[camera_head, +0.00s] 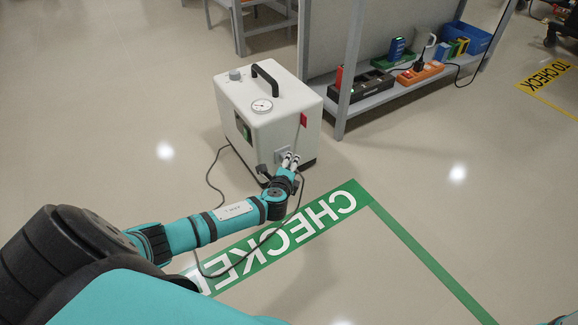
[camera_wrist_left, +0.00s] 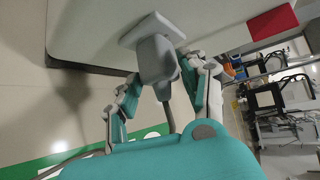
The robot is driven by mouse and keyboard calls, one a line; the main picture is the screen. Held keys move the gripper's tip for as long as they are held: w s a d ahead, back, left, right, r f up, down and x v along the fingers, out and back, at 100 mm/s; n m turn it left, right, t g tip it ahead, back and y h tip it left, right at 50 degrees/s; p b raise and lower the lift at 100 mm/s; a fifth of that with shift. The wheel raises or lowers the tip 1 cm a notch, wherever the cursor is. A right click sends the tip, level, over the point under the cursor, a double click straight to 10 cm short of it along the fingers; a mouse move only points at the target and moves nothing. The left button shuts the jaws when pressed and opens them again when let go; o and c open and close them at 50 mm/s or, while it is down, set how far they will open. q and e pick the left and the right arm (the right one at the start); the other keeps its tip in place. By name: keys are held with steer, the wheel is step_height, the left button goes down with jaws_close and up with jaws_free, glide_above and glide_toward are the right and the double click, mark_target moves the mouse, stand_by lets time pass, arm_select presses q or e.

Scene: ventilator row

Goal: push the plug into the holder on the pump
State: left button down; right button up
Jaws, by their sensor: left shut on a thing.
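The pump (camera_head: 262,125) is a white box on the floor with a black top handle. A light grey holder (camera_head: 281,154) sits low on its side facing me; it shows in the left wrist view as a pale plate (camera_wrist_left: 146,27). My left gripper (camera_head: 290,160) is at this side, shut on the grey plug (camera_wrist_left: 157,60). In the left wrist view its fingers (camera_wrist_left: 161,78) lie on either side of the plug. The plug's front end meets or overlaps the holder; I cannot tell how deep it sits. A dark cord (camera_wrist_left: 169,116) runs from its rear. My right gripper is not in view.
The cord (camera_head: 228,274) loops over the floor below my left arm. A green floor marking (camera_head: 420,250) reading CHECKED lies in front of the pump. A grey shelf (camera_head: 375,95) with power strips and boxes stands right behind it. Floor to the right is clear.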

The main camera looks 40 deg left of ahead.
arm_select(q)
steer(key=shift+a, duration=0.1)
stand_by(0.3)
steer(key=c, duration=0.6)
jaws_free()
steer(key=v, duration=1.2)
